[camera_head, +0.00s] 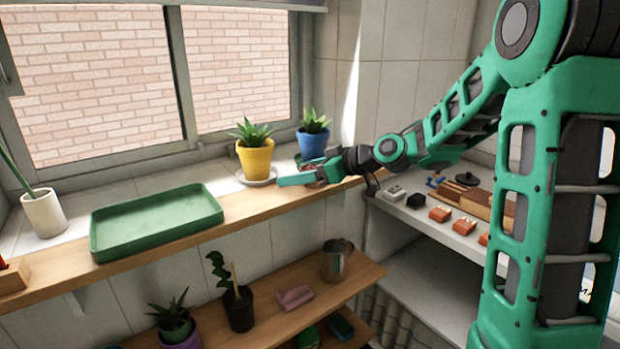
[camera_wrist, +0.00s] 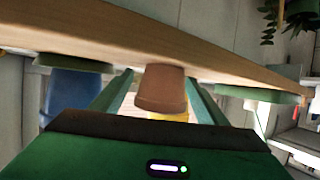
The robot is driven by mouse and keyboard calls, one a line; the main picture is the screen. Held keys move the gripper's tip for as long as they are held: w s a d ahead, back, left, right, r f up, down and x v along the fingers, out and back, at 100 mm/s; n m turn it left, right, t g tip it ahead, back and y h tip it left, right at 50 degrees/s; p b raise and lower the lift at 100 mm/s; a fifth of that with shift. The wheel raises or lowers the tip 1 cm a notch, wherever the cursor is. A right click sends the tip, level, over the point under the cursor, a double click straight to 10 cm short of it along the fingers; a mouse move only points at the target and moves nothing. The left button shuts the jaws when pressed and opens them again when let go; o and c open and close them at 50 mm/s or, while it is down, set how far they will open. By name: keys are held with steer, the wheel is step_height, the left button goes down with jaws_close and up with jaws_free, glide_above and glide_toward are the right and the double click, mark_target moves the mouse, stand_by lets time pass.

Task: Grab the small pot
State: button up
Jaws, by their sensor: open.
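The small pot (camera_wrist: 162,88) is plain terracotta brown and stands on the wooden shelf (camera_wrist: 140,35), which appears upside down in the wrist view. My gripper (camera_wrist: 160,92) is open, with one finger on each side of the pot. Gaps show between the pot and both fingers. In the head view my gripper (camera_head: 302,173) is at the shelf's right end, in front of the blue pot (camera_head: 313,142) and right of the yellow pot (camera_head: 255,160). There the small pot is mostly hidden by my gripper.
Both plant pots stand close to my fingers. A green tray (camera_head: 157,222) lies further left on the shelf, and a white pot (camera_head: 44,213) stands at the far left. A lower shelf holds a metal mug (camera_head: 335,262). A side counter (camera_head: 425,217) with small items is at right.

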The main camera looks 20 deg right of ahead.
steer(key=c, duration=1.2)
steer(key=shift+o, duration=0.2)
steer(key=shift+r, duration=0.1)
